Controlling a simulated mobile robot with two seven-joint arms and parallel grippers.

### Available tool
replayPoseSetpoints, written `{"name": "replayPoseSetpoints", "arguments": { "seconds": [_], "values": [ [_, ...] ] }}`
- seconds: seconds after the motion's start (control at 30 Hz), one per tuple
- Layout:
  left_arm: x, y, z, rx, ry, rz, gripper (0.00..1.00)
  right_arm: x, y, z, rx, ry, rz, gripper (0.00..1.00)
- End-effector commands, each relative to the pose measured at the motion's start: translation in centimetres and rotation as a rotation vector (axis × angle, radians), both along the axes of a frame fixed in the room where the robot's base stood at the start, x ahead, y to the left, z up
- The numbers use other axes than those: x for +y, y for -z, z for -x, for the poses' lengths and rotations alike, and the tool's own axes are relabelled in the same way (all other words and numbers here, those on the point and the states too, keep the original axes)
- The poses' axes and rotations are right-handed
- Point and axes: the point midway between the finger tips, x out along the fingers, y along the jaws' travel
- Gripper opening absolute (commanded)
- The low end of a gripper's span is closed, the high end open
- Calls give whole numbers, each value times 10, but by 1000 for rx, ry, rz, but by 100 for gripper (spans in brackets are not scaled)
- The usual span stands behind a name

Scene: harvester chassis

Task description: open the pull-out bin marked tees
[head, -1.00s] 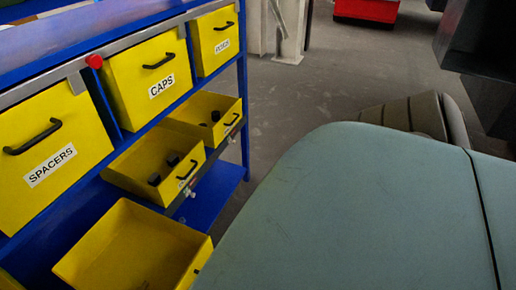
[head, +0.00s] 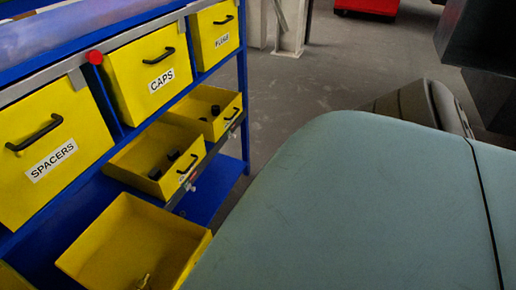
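No bin in view carries a label that I can read as tees. The upper row of the blue rack has yellow bins marked SPACERS (head: 88,135) and CAPS (head: 135,60), and a far one (head: 212,24) with a label too small to read surely; all three look pushed in. In the lower row, a near bin (head: 110,240), a middle bin (head: 135,145) and a far bin (head: 215,130) stand out from the rack with their insides showing. The middle and far bins hold dark parts; the near one holds a brass-coloured part (head: 144,281). Neither gripper is in view.
A red object (head: 366,7) and a pale post (head: 290,25) stand farther back. Bare grey floor (head: 320,80) lies right of the rack.

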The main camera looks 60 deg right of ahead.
Motion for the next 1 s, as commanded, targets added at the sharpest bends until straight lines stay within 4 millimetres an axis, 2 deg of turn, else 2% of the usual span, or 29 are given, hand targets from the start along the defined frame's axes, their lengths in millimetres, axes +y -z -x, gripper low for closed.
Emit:
{"name": "replayPoseSetpoints", "arguments": {
  "seconds": [0.2,0.6,1.0],
  "values": [
    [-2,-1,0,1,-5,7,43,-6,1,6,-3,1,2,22],
    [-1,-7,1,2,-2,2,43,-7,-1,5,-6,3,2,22],
    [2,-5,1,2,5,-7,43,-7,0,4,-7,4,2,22]
  ]
}}
